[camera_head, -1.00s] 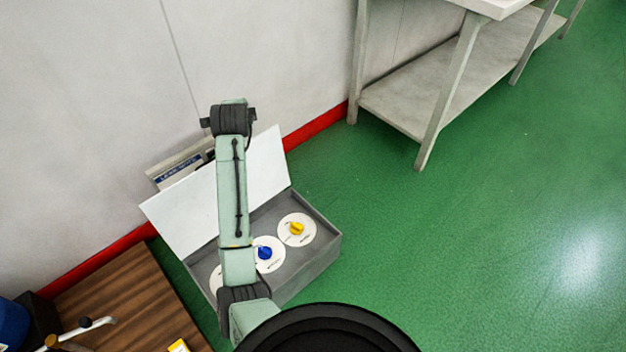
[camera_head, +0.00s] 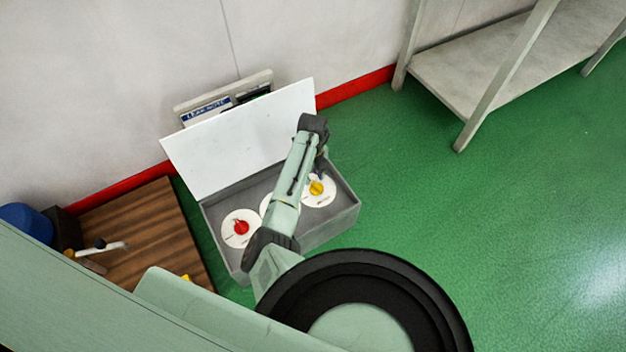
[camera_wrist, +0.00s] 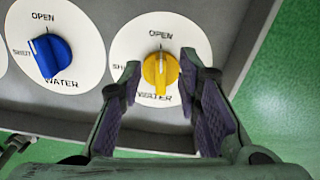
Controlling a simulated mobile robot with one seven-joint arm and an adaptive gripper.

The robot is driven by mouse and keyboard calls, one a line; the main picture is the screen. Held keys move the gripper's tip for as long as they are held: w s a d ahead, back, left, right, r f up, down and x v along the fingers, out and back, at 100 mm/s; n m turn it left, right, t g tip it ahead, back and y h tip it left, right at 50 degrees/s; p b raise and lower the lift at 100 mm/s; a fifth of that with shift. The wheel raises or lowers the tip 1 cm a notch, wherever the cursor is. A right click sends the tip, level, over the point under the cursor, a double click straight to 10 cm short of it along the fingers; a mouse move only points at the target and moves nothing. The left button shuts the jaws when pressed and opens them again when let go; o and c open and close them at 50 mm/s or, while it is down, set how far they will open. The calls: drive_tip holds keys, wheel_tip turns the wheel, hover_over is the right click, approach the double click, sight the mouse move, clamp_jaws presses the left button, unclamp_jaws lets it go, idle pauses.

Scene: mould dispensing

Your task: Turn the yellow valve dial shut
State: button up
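The yellow valve dial (camera_wrist: 161,72) sits on a white disc in the wrist view, its ridge pointing up toward OPEN. It also shows in the head view (camera_head: 316,187) at the right end of the grey box. My gripper (camera_wrist: 158,80) is open, with one finger on each side of the dial's lower part. A small gap shows at the sides, and contact cannot be made out. The fingers cover part of the SHUT and WATER lettering. In the head view my arm reaches over the box and the gripper is mostly hidden.
The blue dial (camera_wrist: 50,56) is left of the yellow one in the wrist view. The red dial (camera_head: 241,227) is at the box's left end. The box's white lid (camera_head: 240,140) stands open behind. A wooden surface (camera_head: 140,240) lies left; green floor (camera_head: 420,200) is clear right.

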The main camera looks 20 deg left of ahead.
sight(313, 181)
drive_tip(key=shift+f, duration=1.5)
clamp_jaws()
